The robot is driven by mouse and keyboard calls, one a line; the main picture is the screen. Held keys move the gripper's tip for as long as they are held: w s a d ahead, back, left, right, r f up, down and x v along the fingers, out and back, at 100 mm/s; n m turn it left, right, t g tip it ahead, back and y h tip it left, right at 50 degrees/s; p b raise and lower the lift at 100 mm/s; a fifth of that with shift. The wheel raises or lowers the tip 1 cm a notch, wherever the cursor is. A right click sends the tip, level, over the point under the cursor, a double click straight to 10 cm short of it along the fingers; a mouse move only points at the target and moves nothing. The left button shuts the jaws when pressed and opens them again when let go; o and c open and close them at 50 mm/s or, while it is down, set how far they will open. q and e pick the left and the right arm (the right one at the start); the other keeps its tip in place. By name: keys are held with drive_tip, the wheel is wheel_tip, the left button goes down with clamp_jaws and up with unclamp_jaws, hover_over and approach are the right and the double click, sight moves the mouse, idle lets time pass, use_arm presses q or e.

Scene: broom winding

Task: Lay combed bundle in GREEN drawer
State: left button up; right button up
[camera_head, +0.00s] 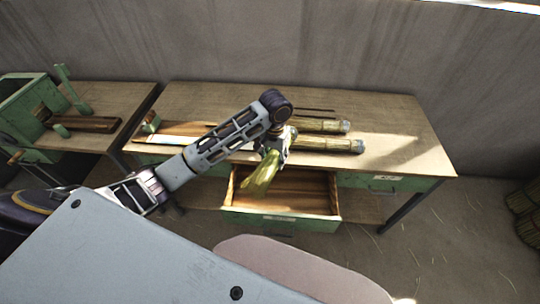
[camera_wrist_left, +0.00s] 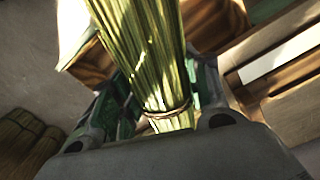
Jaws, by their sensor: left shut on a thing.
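The combed bundle (camera_head: 263,174) is a yellow-green sheaf of straw with a tie near one end. My left gripper (camera_head: 277,147) is shut on it and holds it above the open green drawer (camera_head: 280,222), tilted with its loose end down and to the left. The drawer is pulled out from the middle of the table front, and its wooden inside shows bare. In the left wrist view the bundle (camera_wrist_left: 150,55) runs up from between the fingers, with its tie (camera_wrist_left: 168,111) close to the palm. My right gripper is not in view.
Two tied bundles (camera_head: 328,144) lie on the wooden table (camera_head: 410,135) behind the gripper, with thin dark rods beyond them. A closed green drawer (camera_head: 386,183) is at right. A green machine (camera_head: 25,105) stands on the left bench. More bundles (camera_head: 528,210) stand at far right.

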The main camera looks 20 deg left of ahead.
use_arm(q)
drive_tip(key=shift+s+d+f+p, duration=0.15)
drive_tip(key=shift+d+p, duration=0.25)
drive_tip(key=shift+p, duration=0.3)
drive_tip(key=w+d+f+m+b, duration=0.1)
drive_tip(key=f+m, duration=0.6)
drive_tip(key=f, duration=0.2)
drive_tip(key=d+f+m+b, duration=0.2)
drive_tip(key=f+m, duration=0.4)
drive_tip(key=f, duration=0.4)
drive_tip(key=shift+w+f+m, duration=0.15)
drive_tip(key=shift+w+m, duration=0.25)
drive_tip(key=shift+d, duration=0.1)
drive_tip(key=shift+f+b, duration=0.15)
drive_tip(key=shift+b, duration=0.25)
